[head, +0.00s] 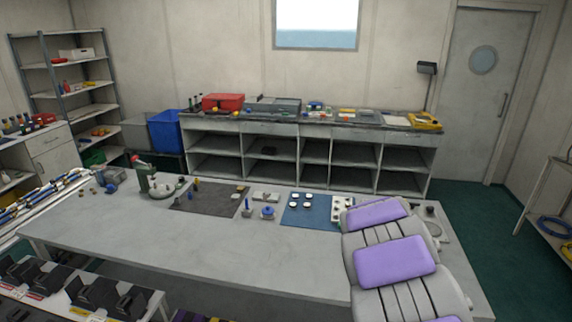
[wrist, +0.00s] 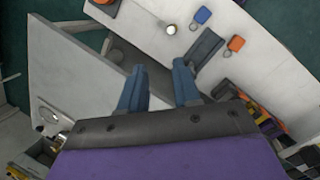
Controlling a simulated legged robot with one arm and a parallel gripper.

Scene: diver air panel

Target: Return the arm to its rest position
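My arm (head: 395,262), grey with purple pads, rises at the lower right of the head view, in front of the workbench (head: 120,225). My gripper (wrist: 160,70) shows in the wrist view as two blue fingers on a dark mount. The fingers are apart with nothing between them, so it is open and empty. It appears clear of any object. The gripper itself cannot be made out in the head view.
A blue mat (head: 285,216) with white discs and a dark mat (head: 182,206) with small parts lie along the bench's far side. Its near left area is bare. Shelving (head: 313,130) stands behind. The wrist view shows orange (wrist: 236,43) and blue (wrist: 203,15) tags on a white surface.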

